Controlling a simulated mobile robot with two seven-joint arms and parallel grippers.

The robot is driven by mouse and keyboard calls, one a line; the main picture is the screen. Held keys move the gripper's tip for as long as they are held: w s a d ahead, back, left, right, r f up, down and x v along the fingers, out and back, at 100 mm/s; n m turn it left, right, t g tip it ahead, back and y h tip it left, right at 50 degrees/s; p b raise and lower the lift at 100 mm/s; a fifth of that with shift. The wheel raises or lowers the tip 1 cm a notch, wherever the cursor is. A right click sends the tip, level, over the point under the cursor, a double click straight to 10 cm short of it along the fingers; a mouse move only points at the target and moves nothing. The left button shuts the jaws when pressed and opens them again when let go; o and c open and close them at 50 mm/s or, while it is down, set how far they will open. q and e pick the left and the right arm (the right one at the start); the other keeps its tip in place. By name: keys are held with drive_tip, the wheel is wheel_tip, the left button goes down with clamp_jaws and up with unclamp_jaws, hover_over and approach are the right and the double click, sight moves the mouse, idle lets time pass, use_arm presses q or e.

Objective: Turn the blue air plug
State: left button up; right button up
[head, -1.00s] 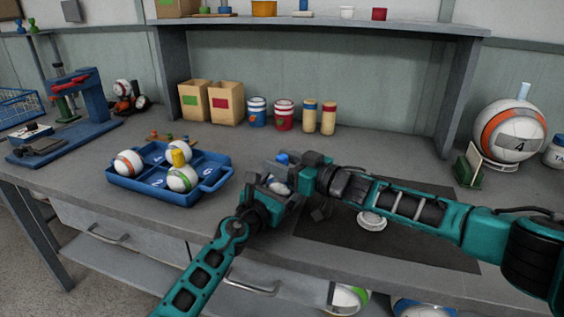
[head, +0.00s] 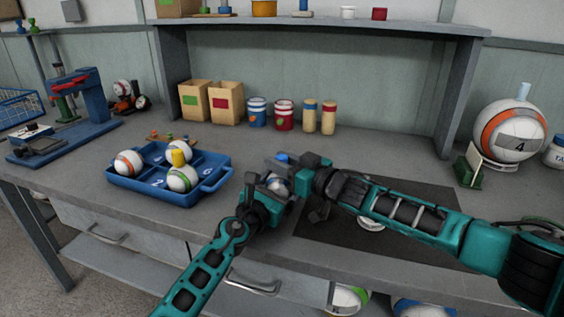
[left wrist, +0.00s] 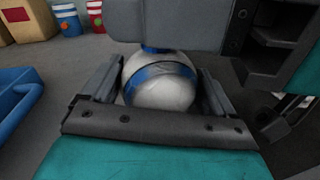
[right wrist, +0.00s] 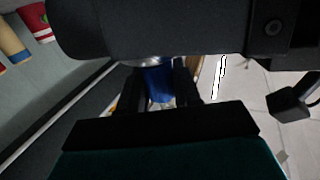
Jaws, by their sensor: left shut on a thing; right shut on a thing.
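A white ball with a blue band (left wrist: 165,82) sits between the fingers of my left gripper (left wrist: 160,88) in the left wrist view. In the head view my left gripper (head: 272,187) holds it above the table, right of the blue tray. The blue air plug (right wrist: 158,84) shows between the fingers of my right gripper (right wrist: 160,90) in the right wrist view. In the head view the blue plug (head: 282,157) is at the top of the ball, with my right gripper (head: 303,170) close against it. Both grippers are shut on their things. The ball is partly hidden by both grippers.
A blue tray (head: 216,187) with several balls stands left of my grippers. A dark mat (head: 320,228) lies under my right arm. A blue press (head: 90,100) is at the far left. Boxes and cans stand at the back under the shelf.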

use_arm(q)
drive_tip(key=shift+d+r, duration=0.1)
drive_tip(key=shift+d, duration=0.05)
use_arm(e)
drive_tip(key=shift+s+a+r+m+t+h, duration=0.15)
drive_tip(key=shift+a+m+t+h, duration=0.25)
drive_tip(key=shift+m+t+h, duration=0.4)
drive_tip(key=shift+t, duration=0.3)
drive_tip(key=shift+d+m+h, duration=0.3)
drive_tip(key=shift+h, duration=0.3)
drive_tip(key=o, duration=1)
drive_tip(key=shift+d, duration=0.1)
drive_tip(key=shift+c, duration=0.2)
drive_tip(key=v, duration=1.2)
drive_tip(key=shift+f, duration=0.2)
